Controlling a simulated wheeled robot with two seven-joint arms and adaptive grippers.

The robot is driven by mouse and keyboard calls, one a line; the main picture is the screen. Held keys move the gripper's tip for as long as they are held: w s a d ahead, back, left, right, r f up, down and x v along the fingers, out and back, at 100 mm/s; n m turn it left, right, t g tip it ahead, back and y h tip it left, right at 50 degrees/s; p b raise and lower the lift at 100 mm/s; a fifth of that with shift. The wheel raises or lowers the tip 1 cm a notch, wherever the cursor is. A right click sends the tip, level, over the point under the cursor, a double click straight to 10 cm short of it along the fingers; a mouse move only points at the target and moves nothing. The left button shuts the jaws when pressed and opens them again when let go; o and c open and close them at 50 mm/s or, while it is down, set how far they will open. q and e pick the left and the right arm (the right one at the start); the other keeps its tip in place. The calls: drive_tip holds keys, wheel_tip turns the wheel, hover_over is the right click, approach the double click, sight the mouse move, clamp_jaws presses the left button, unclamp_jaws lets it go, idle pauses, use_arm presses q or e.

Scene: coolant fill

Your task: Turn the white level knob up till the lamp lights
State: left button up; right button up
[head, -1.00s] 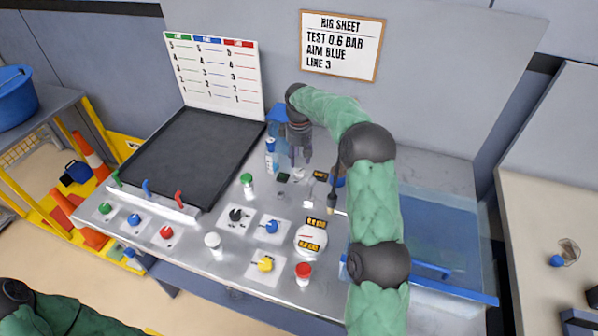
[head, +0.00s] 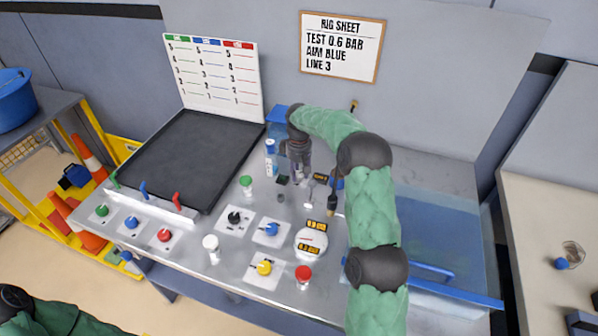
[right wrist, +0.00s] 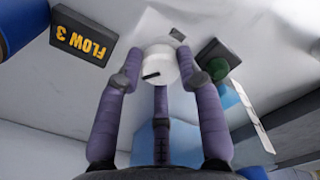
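The white level knob (right wrist: 161,66) shows in the right wrist view, with a dark pointer mark on its face. My right gripper (right wrist: 160,62) has its purple-grey fingers around the knob, with the fingertips against its sides. In the head view the right gripper (head: 299,174) points down at the bench and hides the knob. A dark box with a round dark green face (right wrist: 213,68), which looks like an unlit lamp, sits just right of the knob in the wrist view. My left gripper is out of view; only part of that arm shows at the lower left.
A FLOW 3 display (right wrist: 83,38) is left of the knob in the wrist view. A blue-labelled bottle (head: 271,158) stands close left of the gripper in the head view. A water tank (head: 440,235) lies right.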

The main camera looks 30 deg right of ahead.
sight(299, 174)
drive_tip(key=shift+s+r+m+p, duration=0.1)
drive_tip(key=shift+r+m+p, duration=0.05)
drive_tip(key=shift+m+p, duration=1.35)
drive_tip(key=shift+m, duration=0.2)
drive_tip(key=shift+f, duration=0.2)
drive_tip(key=o, duration=0.9)
drive_tip(key=shift+c, duration=0.2)
wheel_tip(299, 174, up, 12)
drive_tip(key=shift+r, duration=0.1)
